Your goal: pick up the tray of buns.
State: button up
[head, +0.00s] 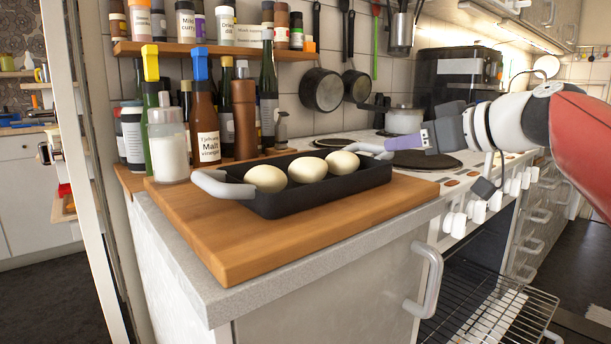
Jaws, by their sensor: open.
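The tray (315,196) is dark with a light grey handle at each end. It rests on a wooden board on the counter and holds three pale round buns (305,170) in a row. My gripper (391,146) comes in from the right, beside the tray's right handle (362,149). The jaws are open and small in view. I cannot tell whether the fingers are around the handle or only near it. The left handle (222,187) is free.
Bottles and jars (205,125) crowd the counter behind the tray's left side. A spice shelf (215,50) and hanging pans (321,90) are above. The cooker hob (427,160) lies to the right, with an open oven rack (490,310) below. The wooden board (240,250) is clear in front.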

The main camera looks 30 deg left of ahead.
jog(key=p+x, duration=0.1)
jog(key=x, duration=0.4)
jog(key=shift+w+a+f, duration=0.1)
jog(key=shift+w+a, duration=0.1)
jog(key=shift+w, duration=0.05)
grip_shut()
